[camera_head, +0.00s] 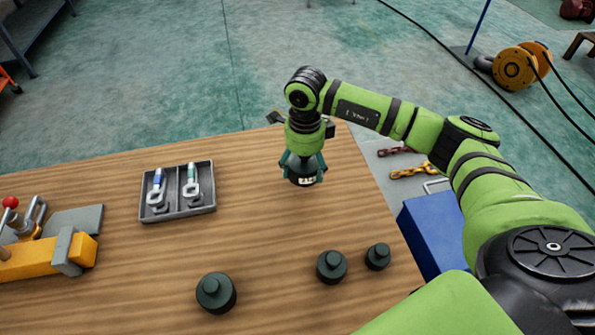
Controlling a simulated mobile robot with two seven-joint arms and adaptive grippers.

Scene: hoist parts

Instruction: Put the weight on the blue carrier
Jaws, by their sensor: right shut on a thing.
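My right gripper (303,167) points down over the far right part of the wooden table. It is shut on a dark weight (305,181) with a white label. Its fingers cover the weight's upper part, and I cannot tell whether its underside touches the table. A blue-topped carrier (157,184) with a pale ring lies in the left compartment of a grey tray (177,216), left of the gripper and apart from it. A similar carrier with a mint-green top (192,181) lies in the right compartment. My left gripper is out of view.
Three dark knobbed weights stand near the front: a large one (216,293), a medium one (331,267) and a small one (377,256). A yellow and grey fixture (65,252) is at the left. A blue box (434,235) stands beyond the right edge. Bare wood separates tray and gripper.

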